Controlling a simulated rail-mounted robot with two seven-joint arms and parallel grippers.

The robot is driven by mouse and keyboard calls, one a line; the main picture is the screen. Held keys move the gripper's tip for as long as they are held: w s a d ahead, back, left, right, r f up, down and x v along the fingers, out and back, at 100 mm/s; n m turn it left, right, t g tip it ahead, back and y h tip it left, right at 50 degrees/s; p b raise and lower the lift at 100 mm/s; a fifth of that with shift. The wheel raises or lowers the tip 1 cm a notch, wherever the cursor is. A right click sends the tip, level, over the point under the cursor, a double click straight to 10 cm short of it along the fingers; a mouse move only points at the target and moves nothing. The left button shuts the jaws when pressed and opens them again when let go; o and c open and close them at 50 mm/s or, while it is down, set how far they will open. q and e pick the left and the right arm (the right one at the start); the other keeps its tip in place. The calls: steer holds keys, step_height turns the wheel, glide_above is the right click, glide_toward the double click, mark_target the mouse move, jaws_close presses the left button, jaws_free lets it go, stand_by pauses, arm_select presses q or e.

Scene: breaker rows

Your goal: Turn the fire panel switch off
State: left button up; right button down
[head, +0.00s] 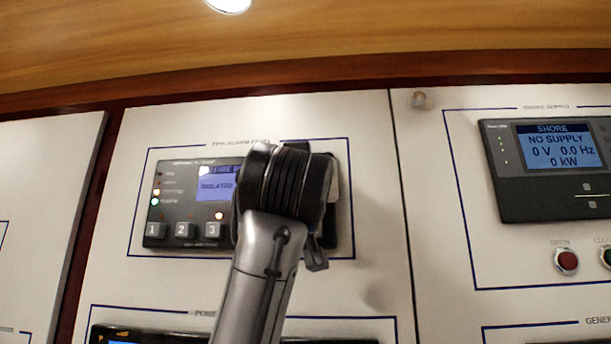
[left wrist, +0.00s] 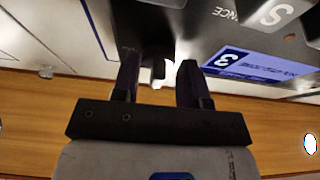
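The fire alarm panel (head: 163,215) is a dark unit on a white board in the head view. My arm covers the panel's right part, where no switch can be seen in that view. In the left wrist view, my left gripper (left wrist: 158,60) has its two dark fingers apart, close to a dark panel face. A small dark piece with a pale tip (left wrist: 158,70), perhaps the switch, shows between the fingers; contact cannot be made out. My right gripper is not in view.
A shore supply panel (head: 545,170) with a lit screen and a red button (head: 566,261) is on the right. Another dark panel lies below the fire panel, partly hidden by my arm. A wooden ceiling (head: 400,40) runs above the boards.

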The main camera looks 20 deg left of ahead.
arm_select(q)
steer(key=shift+s+d+r, duration=0.1)
steer(key=shift+s+d, duration=0.05)
steer(key=shift+s, duration=0.05)
steer(key=b+v, duration=0.7)
steer(key=v, duration=0.6)
steer(key=shift+s, duration=0.35)
stand_by(0.3)
